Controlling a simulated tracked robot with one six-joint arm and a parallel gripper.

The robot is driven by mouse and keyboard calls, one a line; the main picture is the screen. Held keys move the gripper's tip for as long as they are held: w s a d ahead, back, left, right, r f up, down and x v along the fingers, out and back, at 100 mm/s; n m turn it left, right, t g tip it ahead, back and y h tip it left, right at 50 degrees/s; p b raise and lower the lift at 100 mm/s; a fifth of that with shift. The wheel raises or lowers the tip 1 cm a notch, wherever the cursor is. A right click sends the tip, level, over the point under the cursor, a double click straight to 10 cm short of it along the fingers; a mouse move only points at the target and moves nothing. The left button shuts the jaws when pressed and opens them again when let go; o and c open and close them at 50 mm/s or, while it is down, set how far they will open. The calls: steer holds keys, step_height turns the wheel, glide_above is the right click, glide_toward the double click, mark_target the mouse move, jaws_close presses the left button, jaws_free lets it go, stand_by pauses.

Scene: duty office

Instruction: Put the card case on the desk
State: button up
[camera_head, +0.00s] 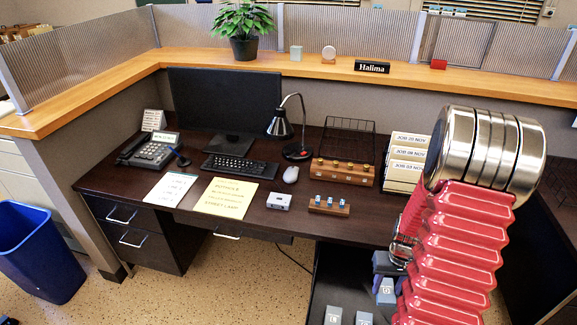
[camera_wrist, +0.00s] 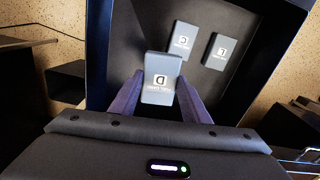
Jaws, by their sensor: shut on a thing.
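My gripper (camera_head: 387,287) is low in front of the desk (camera_head: 365,226), over a dark open bin (camera_head: 338,264). It is shut on a grey-blue card case (camera_wrist: 158,82) with a white mark and small lettering. The purple fingers (camera_wrist: 158,100) press on both its sides in the wrist view. Two similar cases lie apart on the bin floor, one just beyond the held case (camera_wrist: 181,41) and one to its right (camera_wrist: 221,52). Whether the held case touches the bin is unclear. My red arm hides the desk's right part in the head view.
The desk holds a telephone (camera_head: 150,152), keyboard (camera_head: 240,167), lamp (camera_head: 299,150), mouse (camera_head: 291,174), white box (camera_head: 278,201), small wooden rack (camera_head: 329,206), larger wooden block (camera_head: 343,173) and binders (camera_head: 404,162). Bare desk top shows along the front edge. A blue wastebasket (camera_head: 36,255) stands left.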

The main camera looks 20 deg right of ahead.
steer(key=w+a+r+n, duration=0.1)
steer(key=w+a+r, duration=0.4)
steer(key=w+a, duration=0.2)
steer(key=w+a+r+n, duration=0.2)
steer(key=w+a+r, duration=0.4)
steer(key=a, duration=0.5)
steer(key=w+a+r+n, duration=0.2)
steer(key=w+a+r, duration=0.4)
steer(key=w+a, duration=0.3)
steer(key=shift+a+r, duration=0.25)
steer(key=shift+a, duration=0.35)
steer(key=shift+s, duration=0.15)
